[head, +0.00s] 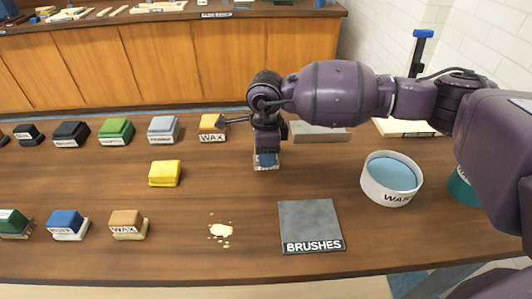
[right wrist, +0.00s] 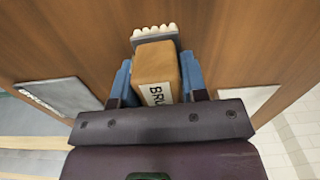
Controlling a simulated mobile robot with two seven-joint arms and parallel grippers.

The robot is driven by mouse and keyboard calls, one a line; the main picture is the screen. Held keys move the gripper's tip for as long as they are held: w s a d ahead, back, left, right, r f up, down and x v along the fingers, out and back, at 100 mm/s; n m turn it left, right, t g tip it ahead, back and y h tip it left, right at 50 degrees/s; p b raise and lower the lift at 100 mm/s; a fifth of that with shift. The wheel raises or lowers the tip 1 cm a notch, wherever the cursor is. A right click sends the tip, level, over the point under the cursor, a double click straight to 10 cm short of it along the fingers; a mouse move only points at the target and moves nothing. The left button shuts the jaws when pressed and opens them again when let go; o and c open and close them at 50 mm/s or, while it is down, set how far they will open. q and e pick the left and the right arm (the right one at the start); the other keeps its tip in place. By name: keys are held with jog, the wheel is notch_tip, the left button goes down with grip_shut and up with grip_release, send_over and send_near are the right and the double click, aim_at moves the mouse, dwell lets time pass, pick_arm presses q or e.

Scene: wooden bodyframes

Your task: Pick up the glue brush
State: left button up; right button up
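My right gripper (head: 265,160) points down at the table, right of the row of blocks at the back. Its two blue fingers (right wrist: 157,78) lie flush on both sides of a tan wooden block brush (right wrist: 155,65) in the right wrist view, with no gap showing. The brush has a grey strip and white bristles at its far end, and a label of which "BRU" shows. In the head view the fingers mostly hide it, and I cannot tell whether it touches the table. My left gripper is not in view.
A dark mat marked BRUSHES (head: 312,222) lies in front of the gripper. A yellow sponge-like block (head: 165,174), a tan WAX block (head: 127,220) and a pale spill (head: 221,230) are to the left. The table between spill and mat is clear.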

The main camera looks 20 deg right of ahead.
jog(key=c, duration=0.5)
notch_tip(320, 180, up, 20)
jog(key=shift+r+p, duration=0.1)
jog(key=shift+p, duration=0.7)
